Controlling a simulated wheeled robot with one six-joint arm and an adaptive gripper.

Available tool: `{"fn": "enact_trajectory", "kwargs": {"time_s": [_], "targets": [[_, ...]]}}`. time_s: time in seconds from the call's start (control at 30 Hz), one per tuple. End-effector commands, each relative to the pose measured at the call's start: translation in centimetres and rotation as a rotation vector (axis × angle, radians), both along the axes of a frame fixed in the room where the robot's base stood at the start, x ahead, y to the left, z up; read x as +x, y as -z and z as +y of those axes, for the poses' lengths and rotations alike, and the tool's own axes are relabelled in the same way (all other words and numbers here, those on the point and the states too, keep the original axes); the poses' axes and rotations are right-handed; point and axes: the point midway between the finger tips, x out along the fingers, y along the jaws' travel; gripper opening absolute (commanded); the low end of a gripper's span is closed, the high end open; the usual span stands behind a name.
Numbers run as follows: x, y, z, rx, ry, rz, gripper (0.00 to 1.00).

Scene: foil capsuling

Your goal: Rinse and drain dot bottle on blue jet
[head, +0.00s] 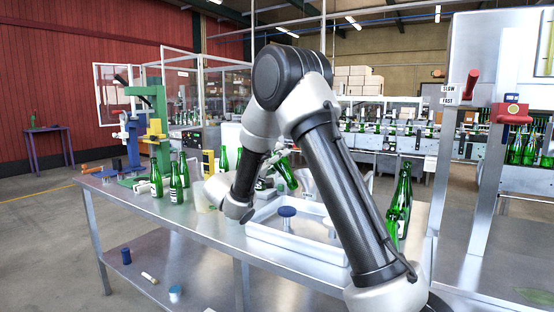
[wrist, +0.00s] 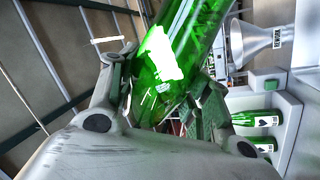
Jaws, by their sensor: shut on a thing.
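My gripper (wrist: 165,90) is shut on a green glass bottle (wrist: 185,40), which lies between its two fingers in the wrist view. The bottle's white label is washed out by glare, so I cannot read a dot on it. In the head view this looks like the tilted green bottle (head: 287,174) behind my arm, held above the table; my gripper is mostly hidden there. A white tray (head: 268,236) stands on the steel table in front, with a blue-topped jet (head: 287,212) in it. A second post (head: 329,222) in the tray is partly hidden by my arm.
Green bottles stand left of my arm (head: 176,188) and right of it (head: 402,198). A green stand (head: 160,130) and a blue stand (head: 131,140) are at the table's left end. The wrist view shows a metal funnel (wrist: 252,38) and labelled bottles (wrist: 256,118) in a pale holder.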

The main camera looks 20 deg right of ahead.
Motion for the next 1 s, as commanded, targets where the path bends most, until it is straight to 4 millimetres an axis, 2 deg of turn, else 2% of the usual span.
{"fn": "enact_trajectory", "kwargs": {"time_s": [0.3,1.0], "targets": [[-0.02,-0.18,0.05,-0.034,-0.002,0.558,0.18],[0.15,-0.03,0.1,-0.102,-0.001,1.64,0.18]]}}
